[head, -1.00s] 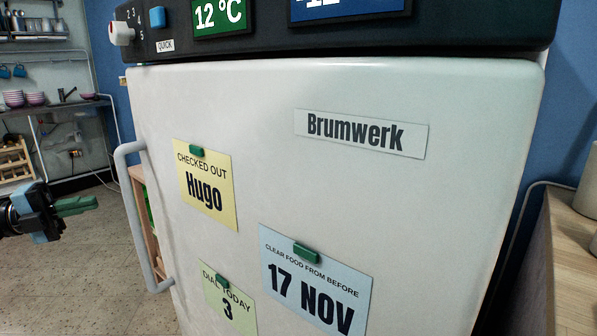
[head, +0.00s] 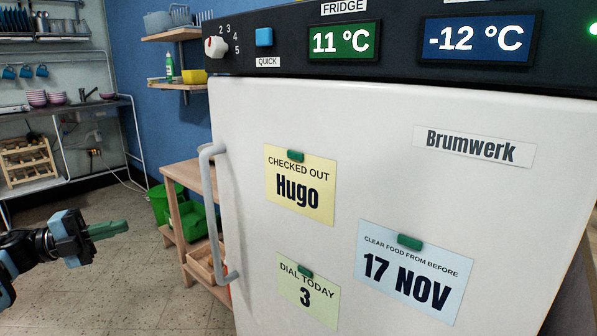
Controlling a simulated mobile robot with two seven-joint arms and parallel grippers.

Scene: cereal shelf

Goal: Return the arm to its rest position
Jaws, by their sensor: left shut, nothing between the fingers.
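My left gripper (head: 108,229) is at the lower left of the head view, with its green fingers shut and empty, pointing right. It is in the air over the floor, to the left of the fridge handle (head: 213,215) and apart from it. The white fridge (head: 380,125) is closed and fills the right of the view. My right gripper is not in view.
The fridge's top panel has a dial (head: 215,47), a blue button (head: 264,37) and displays reading 11 °C and -12 °C. Notes hang under green magnets on the door. A wooden shelf unit (head: 174,205) with green bins (head: 185,220) stands behind the handle. Floor (head: 110,290) is clear.

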